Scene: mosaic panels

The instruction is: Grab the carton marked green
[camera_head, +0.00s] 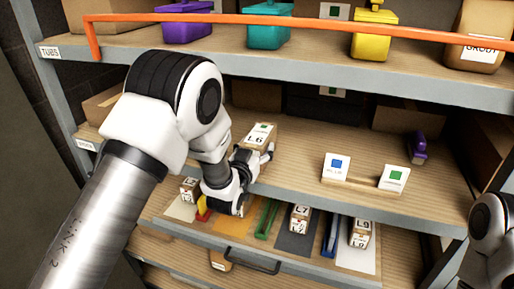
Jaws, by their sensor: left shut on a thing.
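A tan carton (264,138) with a white label reading L6 and a small green mark stands at the middle shelf, left of centre. My left gripper (258,162) is shut on this carton, with its fingers at the near side. The gripper and wrist hide the carton's lower part. Whether the carton touches the shelf board cannot be told. My right arm shows only at the lower right edge, and its gripper is out of view.
A stand with a blue-marked card (336,168) and a green-marked card (394,178) is on the middle shelf. Below, an open drawer holds small cartons (300,218), (361,232) and coloured mats. An orange rail (300,21) crosses the upper shelf, before several coloured tubs.

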